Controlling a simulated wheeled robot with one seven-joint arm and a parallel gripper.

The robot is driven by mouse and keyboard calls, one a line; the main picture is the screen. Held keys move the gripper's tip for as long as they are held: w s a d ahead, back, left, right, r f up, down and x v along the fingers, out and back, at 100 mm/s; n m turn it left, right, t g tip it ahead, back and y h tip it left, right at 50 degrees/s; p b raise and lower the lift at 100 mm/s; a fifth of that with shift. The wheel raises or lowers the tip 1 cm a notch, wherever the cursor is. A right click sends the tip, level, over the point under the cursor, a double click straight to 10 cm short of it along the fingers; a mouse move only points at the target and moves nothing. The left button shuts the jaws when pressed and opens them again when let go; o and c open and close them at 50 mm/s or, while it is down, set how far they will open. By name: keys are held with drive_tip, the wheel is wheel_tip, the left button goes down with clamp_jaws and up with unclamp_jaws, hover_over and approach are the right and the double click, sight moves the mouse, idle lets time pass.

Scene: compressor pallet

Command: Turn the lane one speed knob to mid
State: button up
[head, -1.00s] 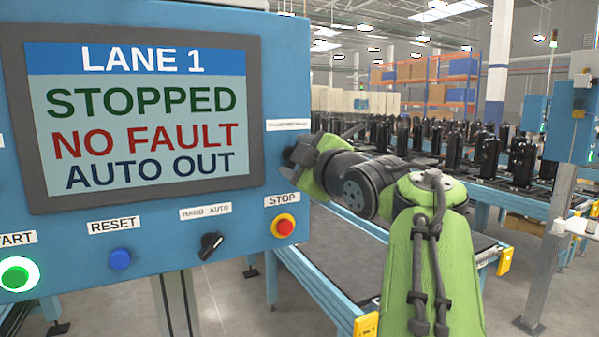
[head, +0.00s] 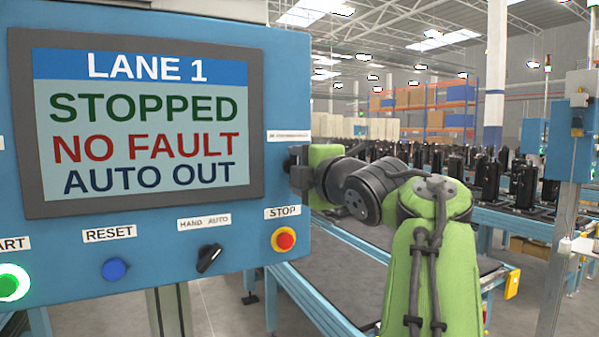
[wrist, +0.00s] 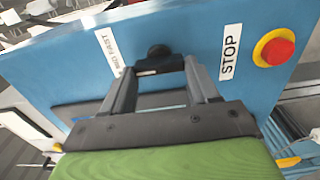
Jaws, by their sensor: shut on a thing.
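The lane one panel (head: 150,240) is blue, with a screen (head: 140,120) reading LANE 1, STOPPED, NO FAULT, AUTO OUT. In the head view my gripper (head: 295,168) is at the panel's right edge and hides the knob. The knob's pointing direction cannot be told.
The red STOP button (head: 284,240) sits below my gripper and shows close by in the wrist view (wrist: 278,47). The black HAND AUTO switch (head: 210,258), blue RESET button (head: 115,269) and lit green start button (head: 12,282) line the panel's bottom. A conveyor (head: 335,310) runs behind.

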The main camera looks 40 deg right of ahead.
idle(0.3)
drive_tip(key=o, duration=1.1)
drive_tip(key=shift+c, duration=0.2)
drive_tip(key=shift+s, duration=0.1)
drive_tip(key=v, duration=1.5)
drive_tip(key=shift+s+a, duration=0.2)
drive_tip(key=shift+s, duration=0.1)
drive_tip(key=shift+w, duration=0.1)
